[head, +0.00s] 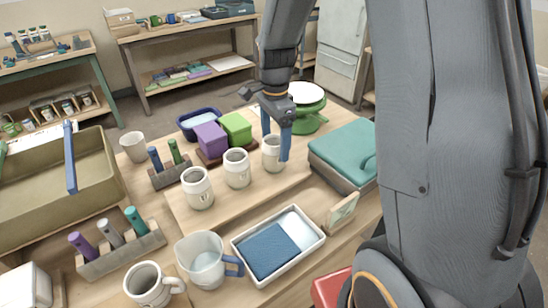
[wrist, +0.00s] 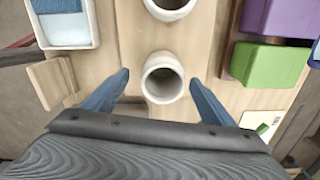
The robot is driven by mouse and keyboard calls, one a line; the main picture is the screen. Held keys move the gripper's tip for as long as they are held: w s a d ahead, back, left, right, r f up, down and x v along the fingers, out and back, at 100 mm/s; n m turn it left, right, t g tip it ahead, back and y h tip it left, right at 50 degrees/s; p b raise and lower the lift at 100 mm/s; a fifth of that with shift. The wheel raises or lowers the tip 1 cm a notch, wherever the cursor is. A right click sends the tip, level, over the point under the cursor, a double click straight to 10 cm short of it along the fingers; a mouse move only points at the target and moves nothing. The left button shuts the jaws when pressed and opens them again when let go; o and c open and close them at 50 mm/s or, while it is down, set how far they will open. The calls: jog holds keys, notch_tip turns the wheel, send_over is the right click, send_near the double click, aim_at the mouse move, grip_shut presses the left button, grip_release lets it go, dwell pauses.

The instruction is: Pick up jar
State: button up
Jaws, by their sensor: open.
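A white, open-topped jar (head: 271,158) stands upright at the right end of a row of similar jars on a wooden board. My gripper (head: 275,147) points down over it, its two blue fingers open on either side. In the wrist view the jar (wrist: 163,83) sits between the open fingertips, with a gap on both sides. The middle jar (head: 237,170) and the left jar (head: 197,190) stand apart from it; part of one neighbouring jar (wrist: 169,8) shows at the wrist view's top edge.
A green block (head: 236,128) and purple block (head: 209,138) sit behind the jars. A green round stand (head: 310,120) and a teal-lidded box (head: 345,148) are to the right. A white tray with blue contents (head: 318,235) lies in front. The board around the jar is clear.

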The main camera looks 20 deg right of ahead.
aim_at(274, 158)
jog(key=shift+w+a+f+p, duration=0.1)
jog(key=shift+f+p, duration=0.5)
jog(key=shift+f, duration=1.15)
jog(key=shift+w+f+p, duration=0.1)
jog(key=shift+f+p, duration=0.5)
jog(key=shift+f, duration=1.15)
jog(key=shift+c, duration=0.3)
jog(key=c, duration=1.3)
